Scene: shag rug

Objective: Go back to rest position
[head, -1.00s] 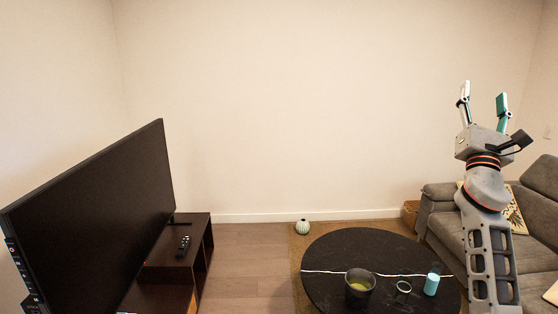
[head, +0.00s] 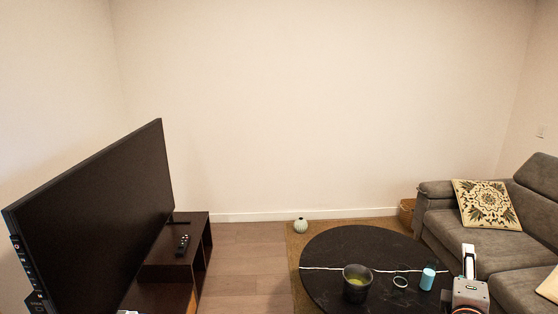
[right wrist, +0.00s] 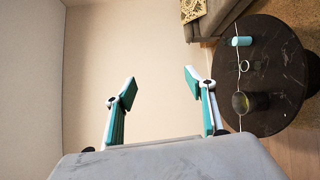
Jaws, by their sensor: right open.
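My right gripper (head: 468,262) is low at the right of the head view, in front of the sofa and at the right edge of the round table. In the right wrist view my right gripper (right wrist: 160,88) has its two teal-padded fingers spread apart with nothing between them. Bare wall shows beyond the fingers. My left gripper is in neither view.
A dark round table (head: 340,243) holds a dark pot (head: 357,290), a small ring-shaped item (head: 400,282) and a blue cylinder (head: 427,279). A grey sofa (head: 460,235) with a patterned cushion (head: 487,205) is right. A TV (head: 95,220) stands left. A small vase (head: 300,226) sits behind the table.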

